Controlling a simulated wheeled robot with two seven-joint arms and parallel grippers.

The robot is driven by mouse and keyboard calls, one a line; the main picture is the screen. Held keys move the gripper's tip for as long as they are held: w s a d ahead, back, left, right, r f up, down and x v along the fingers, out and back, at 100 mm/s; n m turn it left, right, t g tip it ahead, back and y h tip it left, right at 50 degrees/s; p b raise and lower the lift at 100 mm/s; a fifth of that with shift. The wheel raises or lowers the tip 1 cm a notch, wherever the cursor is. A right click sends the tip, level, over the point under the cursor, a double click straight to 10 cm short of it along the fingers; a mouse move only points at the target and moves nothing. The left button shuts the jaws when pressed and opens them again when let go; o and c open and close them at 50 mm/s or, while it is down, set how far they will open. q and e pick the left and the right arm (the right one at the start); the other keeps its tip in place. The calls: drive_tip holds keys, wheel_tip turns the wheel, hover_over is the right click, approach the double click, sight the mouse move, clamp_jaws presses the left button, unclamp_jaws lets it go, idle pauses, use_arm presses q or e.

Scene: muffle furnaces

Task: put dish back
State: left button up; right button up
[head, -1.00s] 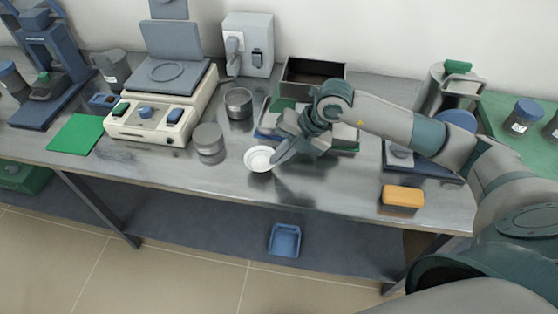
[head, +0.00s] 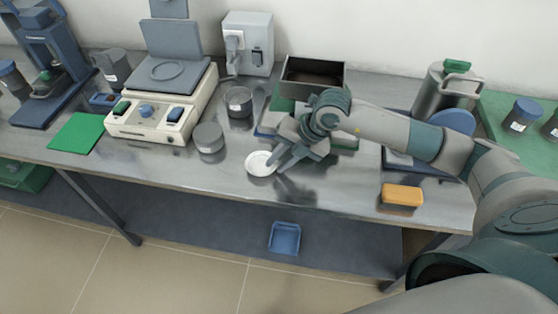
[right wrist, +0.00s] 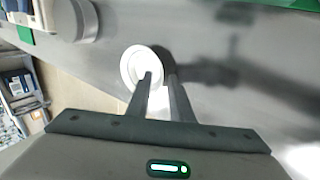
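A small white round dish (head: 261,163) lies on the steel table near its front edge, left of my right gripper. My right gripper (head: 276,164) is open, its two fingers apart and pointing down at the dish's right side. In the right wrist view the dish (right wrist: 132,64) sits beyond the fingertips (right wrist: 160,74). One fingertip overlaps the dish and the other is just outside its rim. I cannot tell whether a finger touches it. My left gripper is not in view.
Two metal containers (head: 208,138) (head: 239,103) and a balance-like device (head: 150,118) stand to the left. A dark open box (head: 313,78) is behind my right gripper. A yellow block (head: 402,195) lies at the right. The table front is clear between dish and block.

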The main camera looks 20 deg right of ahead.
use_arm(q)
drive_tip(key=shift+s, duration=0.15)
